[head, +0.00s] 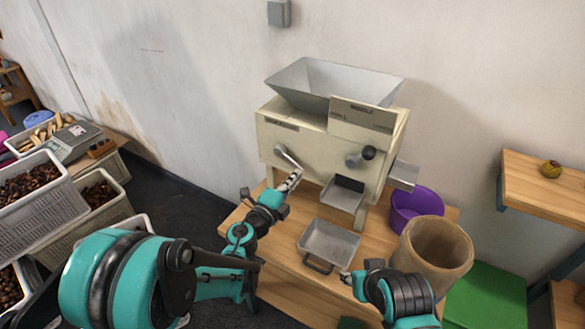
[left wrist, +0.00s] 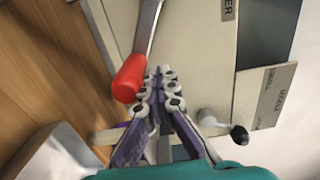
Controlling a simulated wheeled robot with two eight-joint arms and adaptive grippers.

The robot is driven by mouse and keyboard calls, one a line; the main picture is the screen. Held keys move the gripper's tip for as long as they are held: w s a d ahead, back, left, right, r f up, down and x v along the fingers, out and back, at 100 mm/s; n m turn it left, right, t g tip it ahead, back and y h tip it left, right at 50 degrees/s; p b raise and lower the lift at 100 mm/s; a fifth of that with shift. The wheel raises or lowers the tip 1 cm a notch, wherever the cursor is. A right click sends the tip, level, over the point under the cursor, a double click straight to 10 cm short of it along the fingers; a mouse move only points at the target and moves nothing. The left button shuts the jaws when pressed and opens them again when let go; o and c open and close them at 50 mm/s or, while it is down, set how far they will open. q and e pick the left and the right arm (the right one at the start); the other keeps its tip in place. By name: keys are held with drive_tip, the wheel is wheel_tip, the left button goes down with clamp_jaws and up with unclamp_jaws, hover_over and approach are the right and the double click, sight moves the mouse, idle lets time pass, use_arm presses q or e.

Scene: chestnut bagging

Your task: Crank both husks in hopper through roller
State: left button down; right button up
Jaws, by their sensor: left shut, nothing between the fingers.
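The cream roller machine (head: 290,142) stands on the wooden table, with a grey metal hopper (head: 325,82) on top. No husks show; the hopper's floor is hidden from here. A metal lever (head: 287,157) is on the machine's front left, and its red grip (left wrist: 130,78) shows in the left wrist view. My left gripper (head: 295,176) is shut and empty by the lever's lower end; in the left wrist view its fingertips (left wrist: 166,76) are beside the red grip, not around it. A second crank with a black knob (head: 369,153) is on the front right. My right gripper (head: 346,277) is low near the tray, mostly hidden.
A grey metal tray (head: 328,240) lies on the table (head: 283,249) below the chute (head: 343,195). A purple bucket (head: 414,206) and a tan round bin (head: 437,250) stand right. Crates of chestnuts (head: 35,225) are at left.

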use_arm(q)
drive_tip(key=shift+w+a+f, duration=0.15)
drive_tip(key=shift+f, duration=0.7)
drive_tip(key=shift+a+r, duration=0.1)
drive_tip(key=shift+a, duration=0.2)
drive_tip(key=shift+s+d+r+p, duration=0.2)
drive_tip(key=shift+d+r+p, duration=0.1)
drive_tip(key=shift+d+r, duration=0.15)
drive_tip(key=shift+s+r, duration=0.1)
drive_tip(key=shift+r, duration=0.1)
drive_tip(key=v, duration=1.2)
drive_tip(key=shift+b, duration=0.3)
